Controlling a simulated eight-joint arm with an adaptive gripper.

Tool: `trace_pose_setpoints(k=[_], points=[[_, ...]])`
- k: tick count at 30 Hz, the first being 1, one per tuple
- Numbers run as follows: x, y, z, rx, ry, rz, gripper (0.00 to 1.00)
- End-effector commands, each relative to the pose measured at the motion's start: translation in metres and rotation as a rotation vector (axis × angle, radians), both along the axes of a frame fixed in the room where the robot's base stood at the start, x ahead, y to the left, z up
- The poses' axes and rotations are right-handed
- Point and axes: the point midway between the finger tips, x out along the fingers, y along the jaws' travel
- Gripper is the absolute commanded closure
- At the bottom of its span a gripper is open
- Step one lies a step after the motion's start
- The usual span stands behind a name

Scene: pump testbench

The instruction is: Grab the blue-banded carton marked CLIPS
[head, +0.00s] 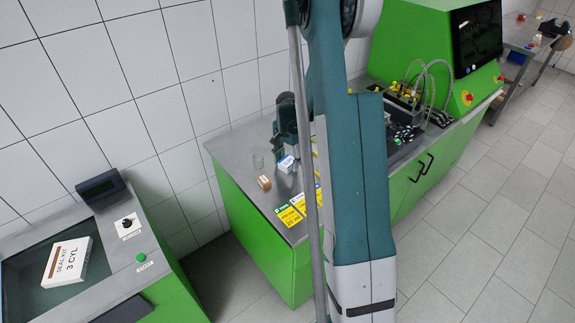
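A small white carton with blue on it (287,164) sits on the grey metal top of the green bench. Its lettering is too small to read. My gripper (279,152) is just above and behind the carton, largely hidden by my own wrist and by the small size of the view. I cannot tell whether its fingers touch the carton or how far apart they are. My large teal arm link crosses the middle of the view and hides part of the bench to the right of the carton.
A small brown box (264,183) and a clear glass (258,161) stand left of the carton. Pump fittings with hoses (408,92) are further right. A SEAL KIT box (68,262) lies on the left console.

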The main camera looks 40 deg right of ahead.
Motion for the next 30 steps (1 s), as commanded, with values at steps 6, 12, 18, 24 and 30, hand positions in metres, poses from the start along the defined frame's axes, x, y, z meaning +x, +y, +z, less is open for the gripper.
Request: trace_pose_setpoints(k=[6,12,18,24,30], points=[[0.0,0.0,0.0,0.0,0.0,0.0,0.8],[0.0,0.0,0.0,0.0,0.0,0.0,0.8],[0.0,0.0,0.003,0.0,0.0,0.0,0.8],[0.0,0.0,0.014,0.0,0.0,0.0,0.8],[0.0,0.0,0.035,0.0,0.0,0.0,0.8]])
